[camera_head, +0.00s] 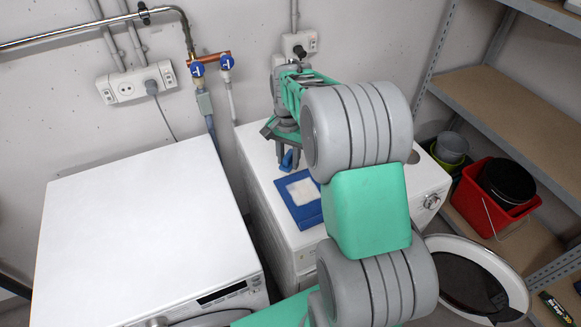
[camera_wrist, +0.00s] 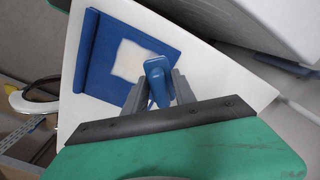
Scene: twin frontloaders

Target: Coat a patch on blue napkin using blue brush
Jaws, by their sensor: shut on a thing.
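The blue napkin (camera_head: 303,212) lies flat on top of the right white machine, with a pale whitish patch (camera_head: 303,190) on it. In the wrist view the napkin (camera_wrist: 97,62) has a folded or raised left edge, and the pale patch (camera_wrist: 130,60) shows near its right side. My gripper (camera_head: 290,153) is above the machine top just behind the napkin. It is shut on the blue brush (camera_head: 288,161), which also shows between the fingers in the wrist view (camera_wrist: 158,80). The brush's lower end is beside the patch; I cannot tell whether it touches.
A second white machine (camera_head: 140,225) stands at left with a clear top. Pipes with blue valves (camera_head: 197,69) and a socket (camera_head: 300,43) are on the wall behind. Shelves (camera_head: 525,115), a red bucket (camera_head: 488,205) and an open round door (camera_head: 512,280) are at right.

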